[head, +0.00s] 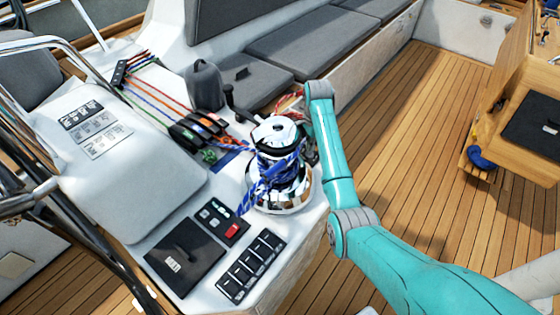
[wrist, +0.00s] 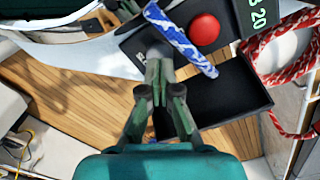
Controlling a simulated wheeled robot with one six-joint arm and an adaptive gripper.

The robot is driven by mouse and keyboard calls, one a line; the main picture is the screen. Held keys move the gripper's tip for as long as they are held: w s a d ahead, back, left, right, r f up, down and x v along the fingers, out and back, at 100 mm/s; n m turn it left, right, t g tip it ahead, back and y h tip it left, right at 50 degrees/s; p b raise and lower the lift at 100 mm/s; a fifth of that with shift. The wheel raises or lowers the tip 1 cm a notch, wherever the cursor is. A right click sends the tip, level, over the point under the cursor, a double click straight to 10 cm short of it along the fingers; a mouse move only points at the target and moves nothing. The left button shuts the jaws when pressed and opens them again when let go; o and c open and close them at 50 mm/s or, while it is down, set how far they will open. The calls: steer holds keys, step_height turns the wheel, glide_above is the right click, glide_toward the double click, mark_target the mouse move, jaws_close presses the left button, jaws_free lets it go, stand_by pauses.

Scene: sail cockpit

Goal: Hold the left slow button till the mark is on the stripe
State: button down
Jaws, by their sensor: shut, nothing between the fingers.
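My gripper (wrist: 160,58) is shut and empty in the wrist view, its fingertips beside a blue-and-white rope (wrist: 180,38) and over the edge of a black panel. I cannot tell whether the tips touch anything. A small dark button panel (head: 220,222) with pale keys and one red key lies left of the winch. I cannot tell which button is the left slow one. I can make out neither the mark nor the stripe.
A switch row (head: 250,266) and a black hatch (head: 185,256) lie in front of the winch.

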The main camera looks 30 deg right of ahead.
steer(key=shift+f, duration=1.3)
steer(key=shift+r, duration=0.1)
stand_by(1.9)
steer(key=shift+r, duration=1.5)
steer(key=shift+w, duration=0.1)
